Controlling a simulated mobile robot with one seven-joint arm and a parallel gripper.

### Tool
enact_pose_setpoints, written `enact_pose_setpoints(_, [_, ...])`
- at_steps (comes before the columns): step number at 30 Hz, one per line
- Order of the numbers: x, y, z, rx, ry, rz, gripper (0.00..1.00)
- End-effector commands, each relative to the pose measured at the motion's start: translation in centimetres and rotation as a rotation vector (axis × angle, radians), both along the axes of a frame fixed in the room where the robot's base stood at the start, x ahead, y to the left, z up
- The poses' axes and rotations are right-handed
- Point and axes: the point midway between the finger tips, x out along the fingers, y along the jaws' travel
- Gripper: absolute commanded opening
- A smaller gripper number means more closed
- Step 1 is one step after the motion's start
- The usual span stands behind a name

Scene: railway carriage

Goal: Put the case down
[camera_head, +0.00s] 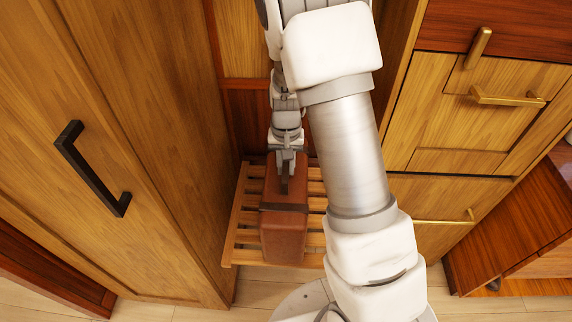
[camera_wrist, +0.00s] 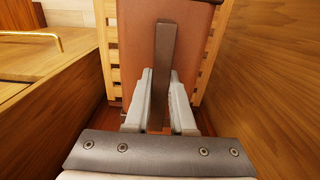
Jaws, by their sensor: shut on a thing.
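The case (camera_head: 284,233) is brown with a dark band around it. In the head view it is on or just above a slatted wooden rack (camera_head: 247,225); I cannot tell whether it touches the slats. My gripper (camera_head: 286,180) is at the far part of the case, shut on its dark handle. In the wrist view the handle (camera_wrist: 163,60) stands between the two fingers (camera_wrist: 160,105), with the brown case (camera_wrist: 138,50) behind it and rack slats (camera_wrist: 113,55) on both sides. My arm hides part of the rack's right side in the head view.
A tall wooden cabinet (camera_head: 150,130) with a black handle (camera_head: 90,168) stands close on the left. Wooden drawers (camera_head: 455,120) with brass handles (camera_head: 505,98) stand on the right. The rack fills the narrow gap between them. Light floor (camera_head: 180,313) shows in front.

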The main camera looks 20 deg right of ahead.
Motion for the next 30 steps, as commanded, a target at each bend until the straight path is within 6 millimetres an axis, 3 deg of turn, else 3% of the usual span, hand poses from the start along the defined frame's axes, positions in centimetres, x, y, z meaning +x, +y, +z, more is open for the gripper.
enact_pose_setpoints(7, [0.1, 0.0, -0.6, 0.000, -0.003, 0.000, 0.00])
enact_pose_setpoints(8, [0.0, 0.0, -0.8, 0.000, 0.000, 0.000, 0.24])
enact_pose_setpoints(13, [0.0, 0.0, -0.7, 0.000, 0.000, 0.000, 0.52])
enact_pose_setpoints(23, [0.0, 0.0, -0.4, 0.000, 0.000, 0.000, 0.52])
enact_pose_setpoints(26, [0.0, 0.0, 0.5, 0.000, 0.000, 0.000, 0.52])
enact_pose_setpoints(30, [0.1, 0.0, 3.1, 0.000, -0.005, 0.002, 0.52])
